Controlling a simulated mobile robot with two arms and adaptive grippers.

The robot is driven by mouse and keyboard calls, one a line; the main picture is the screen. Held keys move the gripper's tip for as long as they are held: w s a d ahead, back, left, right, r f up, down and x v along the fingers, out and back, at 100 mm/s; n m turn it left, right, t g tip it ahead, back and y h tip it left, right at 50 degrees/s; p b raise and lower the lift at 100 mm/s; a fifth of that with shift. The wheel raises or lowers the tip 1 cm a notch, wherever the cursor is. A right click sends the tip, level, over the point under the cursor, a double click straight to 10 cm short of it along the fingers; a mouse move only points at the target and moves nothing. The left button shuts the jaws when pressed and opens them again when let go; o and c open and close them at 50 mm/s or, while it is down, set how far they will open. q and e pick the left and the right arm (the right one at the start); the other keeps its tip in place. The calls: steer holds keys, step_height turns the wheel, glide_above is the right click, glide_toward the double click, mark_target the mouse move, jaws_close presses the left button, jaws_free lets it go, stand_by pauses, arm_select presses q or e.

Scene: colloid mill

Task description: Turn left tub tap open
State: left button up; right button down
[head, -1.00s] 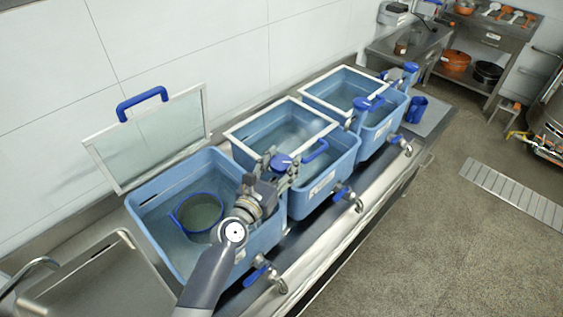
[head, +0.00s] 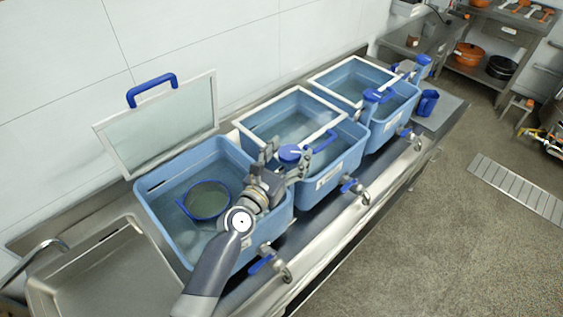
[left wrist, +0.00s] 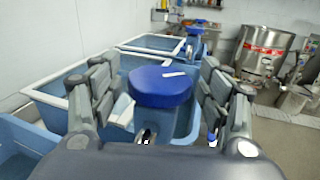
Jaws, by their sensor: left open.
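The left tub (head: 163,224) is blue, open and holds water and a dark blue-rimmed round vessel (head: 207,200). Its tap (head: 264,262), with a blue handle, is low on its front. My left gripper (head: 287,160) is open above the border of the left and middle tubs, apart from the tap. In the left wrist view its fingers (left wrist: 158,92) stand either side of a round blue cap (left wrist: 160,86) by the middle tub. The cap also shows in the head view (head: 289,153). I cannot tell whether the fingers touch it. My right gripper is not in view.
The middle tub (head: 335,178) and right tub (head: 394,122) have white-framed lids and front taps (head: 351,186). A glass lid with a blue handle (head: 152,88) leans on the wall. A steel sink (head: 100,262) lies left. The floor (head: 430,250) in front is clear.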

arm_select(q)
steer(key=v, duration=1.1)
steer(key=shift+s+a, duration=0.2)
steer(key=shift+s, duration=0.15)
steer(key=w+d+m+g+h+b, duration=0.1)
steer(key=w+d+b, duration=0.1)
steer(key=w, duration=0.1)
steer(key=w+d+m+g+h+b, duration=0.1)
steer(key=w+m+h+b, duration=0.1)
steer(key=w+b, duration=0.1)
steer(key=w+d+m+g+h+b, duration=0.1)
steer(key=w+d+g+h+b, duration=0.1)
steer(key=w+b, duration=0.1)
steer(key=shift+w+d+f, duration=0.1)
steer(key=shift+w+d, duration=0.1)
steer(key=shift+w, duration=0.25)
steer(key=shift+w+d+f, duration=0.1)
steer(key=shift+w+d, duration=0.1)
steer(key=shift+w, duration=0.2)
